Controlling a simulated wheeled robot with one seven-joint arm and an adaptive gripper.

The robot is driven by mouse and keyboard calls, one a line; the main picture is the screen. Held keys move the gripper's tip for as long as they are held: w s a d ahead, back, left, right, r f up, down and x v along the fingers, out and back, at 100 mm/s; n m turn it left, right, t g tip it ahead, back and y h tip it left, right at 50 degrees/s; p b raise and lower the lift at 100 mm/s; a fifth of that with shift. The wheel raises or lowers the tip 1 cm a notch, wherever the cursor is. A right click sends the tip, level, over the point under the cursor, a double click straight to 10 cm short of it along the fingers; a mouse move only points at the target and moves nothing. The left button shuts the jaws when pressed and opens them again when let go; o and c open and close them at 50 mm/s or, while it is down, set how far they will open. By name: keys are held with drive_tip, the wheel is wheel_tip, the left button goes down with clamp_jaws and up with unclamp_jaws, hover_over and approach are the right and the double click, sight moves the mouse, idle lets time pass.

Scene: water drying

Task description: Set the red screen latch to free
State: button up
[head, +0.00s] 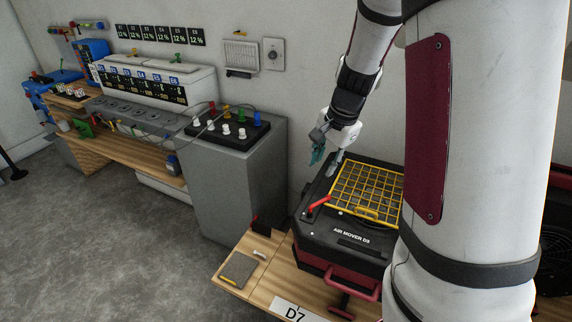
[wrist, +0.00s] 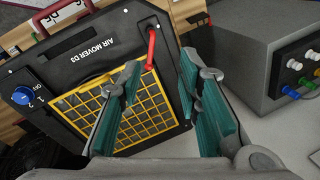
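The red screen latch (head: 319,205) is a short red lever on the top of the black air mover (head: 345,237), at the left front corner of its yellow screen (head: 368,191). In the wrist view the red latch (wrist: 152,50) lies beside the edge of the yellow screen (wrist: 90,85). My gripper (head: 326,160) is above the back left part of the air mover, apart from the latch. In the wrist view my gripper (wrist: 160,105) has its teal fingers spread wide with nothing between them. The latch is fully visible there.
A blue knob (wrist: 22,95) marked OFF sits on the air mover. A wooden bench (head: 255,270) with a small notepad (head: 239,268) lies in front. A grey cabinet (head: 232,180) with coloured plugs stands to the left. My arm hides the right of the head view.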

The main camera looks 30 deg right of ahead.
drive_tip(key=d+f+m, duration=0.2)
drive_tip(key=d+f, duration=0.1)
drive_tip(key=d, duration=0.1)
approach(321, 200)
drive_tip(key=x, duration=0.8)
clamp_jaws()
